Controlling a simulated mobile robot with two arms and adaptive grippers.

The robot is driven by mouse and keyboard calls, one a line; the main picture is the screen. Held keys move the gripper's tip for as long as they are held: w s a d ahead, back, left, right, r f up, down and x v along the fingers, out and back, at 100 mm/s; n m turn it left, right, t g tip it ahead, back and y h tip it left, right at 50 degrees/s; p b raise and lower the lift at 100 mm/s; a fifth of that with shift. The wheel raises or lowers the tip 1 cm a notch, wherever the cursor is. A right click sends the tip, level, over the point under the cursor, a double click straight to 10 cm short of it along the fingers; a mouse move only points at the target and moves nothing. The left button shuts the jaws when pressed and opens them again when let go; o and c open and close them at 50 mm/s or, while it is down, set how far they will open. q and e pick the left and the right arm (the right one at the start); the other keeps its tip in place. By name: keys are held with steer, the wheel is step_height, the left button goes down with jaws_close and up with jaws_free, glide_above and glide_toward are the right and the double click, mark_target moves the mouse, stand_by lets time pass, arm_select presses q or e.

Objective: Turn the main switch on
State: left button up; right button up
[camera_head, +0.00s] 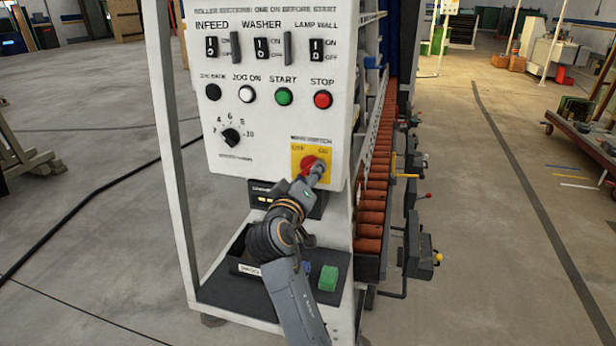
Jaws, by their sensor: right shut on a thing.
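The main switch (306,162) is a red rotary knob on a yellow plate (299,149) at the lower right of the white control panel. The plate carries small OFF and ON labels above the knob. My right gripper (316,170) is shut on the red knob, and its body and wrist hide the lower part of the plate. The exact angle of the knob is hard to tell behind the fingers. My left gripper is not in view.
The white control panel (270,120) also holds black, white, green and red buttons, a dial and several toggle switches. Below it is a dark shelf (235,290) with a green block (328,278). A roller conveyor (372,205) runs behind at right. Open floor lies both sides.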

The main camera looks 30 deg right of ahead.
steer(key=o, duration=1.2)
steer(key=shift+c, duration=0.2)
step_height(320, 180, up, 10)
steer(key=shift+f, duration=0.1)
